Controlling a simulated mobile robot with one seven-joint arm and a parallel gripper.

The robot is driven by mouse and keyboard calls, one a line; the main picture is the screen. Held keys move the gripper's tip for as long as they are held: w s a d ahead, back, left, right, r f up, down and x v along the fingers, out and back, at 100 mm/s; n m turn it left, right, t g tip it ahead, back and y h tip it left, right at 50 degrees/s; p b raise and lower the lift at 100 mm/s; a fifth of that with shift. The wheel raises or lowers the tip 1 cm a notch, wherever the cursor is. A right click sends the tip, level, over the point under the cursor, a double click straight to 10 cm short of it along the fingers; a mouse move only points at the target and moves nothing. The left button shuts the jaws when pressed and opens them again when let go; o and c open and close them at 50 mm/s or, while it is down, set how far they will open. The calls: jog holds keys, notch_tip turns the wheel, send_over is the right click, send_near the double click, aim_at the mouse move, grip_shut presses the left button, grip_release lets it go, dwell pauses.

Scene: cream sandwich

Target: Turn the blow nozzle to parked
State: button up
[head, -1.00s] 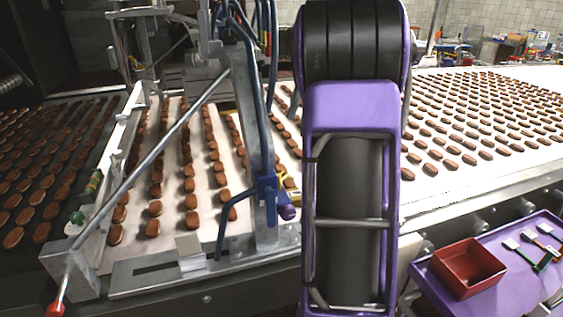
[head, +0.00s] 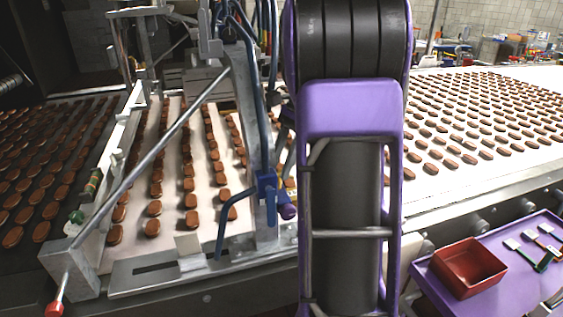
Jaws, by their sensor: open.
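The blow nozzle is a bent blue tube (head: 226,228) on a blue clamp block (head: 266,186), fixed to a grey metal upright at the near side of the belt. Its free end points down and to the left. A small yellow piece shows beside the knob, mostly hidden by my arm. Dark parts of what looks like my gripper (head: 282,152) show left of my arm, above the clamp. The jaws are open and apart from the knob as seen; most of the gripper is hidden.
Rows of brown biscuits lie on the white belt (head: 205,252) behind the nozzle. A long diagonal rod with a red end (head: 54,309) crosses at left. Blue hoses hang above the clamp. A purple tray (head: 440,275) with a red bin (head: 468,268) and brushes stands at right.

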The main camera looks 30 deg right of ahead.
grip_shut()
dwell(1.4)
grip_release()
jog(key=shift+r, duration=0.15)
jog(key=v, duration=1.7)
jog(key=shift+d, duration=0.15)
jog(key=shift+c, duration=0.6)
